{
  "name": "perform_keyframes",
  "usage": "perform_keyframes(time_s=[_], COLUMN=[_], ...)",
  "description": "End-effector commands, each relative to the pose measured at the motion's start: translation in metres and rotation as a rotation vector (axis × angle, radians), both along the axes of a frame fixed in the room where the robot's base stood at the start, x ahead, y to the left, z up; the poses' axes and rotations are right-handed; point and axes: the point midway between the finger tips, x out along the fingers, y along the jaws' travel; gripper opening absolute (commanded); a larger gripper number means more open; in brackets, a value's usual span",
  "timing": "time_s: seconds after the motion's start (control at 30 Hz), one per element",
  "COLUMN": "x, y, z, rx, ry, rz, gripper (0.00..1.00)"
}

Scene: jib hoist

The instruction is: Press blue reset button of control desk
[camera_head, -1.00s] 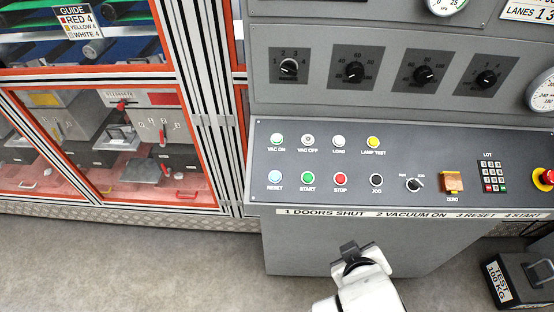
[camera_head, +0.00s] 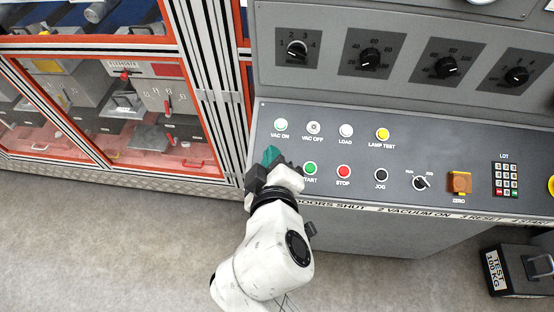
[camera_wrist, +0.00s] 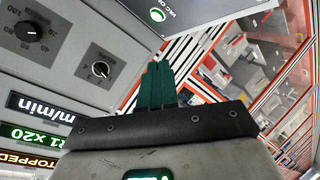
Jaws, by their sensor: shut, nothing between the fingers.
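The control desk (camera_head: 440,215) has a sloped grey panel with two rows of buttons. The blue reset button, at the left end of the lower row, is hidden in the head view behind my gripper (camera_head: 271,156). My gripper's teal fingers are shut and empty, over the panel's left end, below the VAC ON button (camera_head: 281,125). I cannot tell whether the tips touch anything. In the wrist view the closed fingers (camera_wrist: 160,82) point up toward the panel edge, where the VAC ON button (camera_wrist: 157,14) shows; the reset button is not visible there.
The green START (camera_head: 310,168) and red STOP (camera_head: 344,172) buttons lie just right of my gripper. An upright panel with several knobs (camera_head: 370,58) rises behind. An orange-framed cabinet (camera_head: 120,175) stands left. A black weight box (camera_head: 520,270) is on the floor at right.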

Motion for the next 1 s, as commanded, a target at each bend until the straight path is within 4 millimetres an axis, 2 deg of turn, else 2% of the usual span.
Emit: perform_keyframes(time_s=[0.37,0.8,1.0], x=[0.003,0.023,0.032], y=[-0.001,-0.001,-0.002], z=[-0.010,-0.060,-0.077], rx=[0.001,0.001,0.000], ry=[0.001,0.002,0.001], rz=[-0.001,0.000,-0.002], gripper=[0.00,0.00,0.00])
